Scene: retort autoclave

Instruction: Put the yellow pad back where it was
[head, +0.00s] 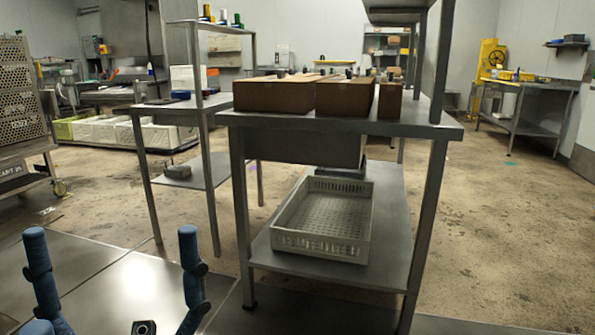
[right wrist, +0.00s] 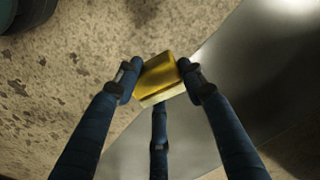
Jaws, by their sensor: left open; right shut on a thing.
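The yellow pad (right wrist: 160,78) shows in the right wrist view as a small, shiny, golden-yellow block. My right gripper (right wrist: 157,80) is shut on it, with blue fingers on its left and right sides and a third finger below. The pad is over a stained floor and a grey metal surface; its height cannot be told. The right gripper and the pad do not show in the head view. My left gripper (head: 112,240) is at the bottom left of the head view, its blue fingers spread wide and nothing between them.
A steel table (head: 445,128) ahead bears brown boxes (head: 272,95). A white crate (head: 318,246) stands on its lower shelf. Another steel table (head: 160,107) stands to the left, and a perforated cart (head: 20,100) is at the far left. The floor at right (head: 500,220) is clear.

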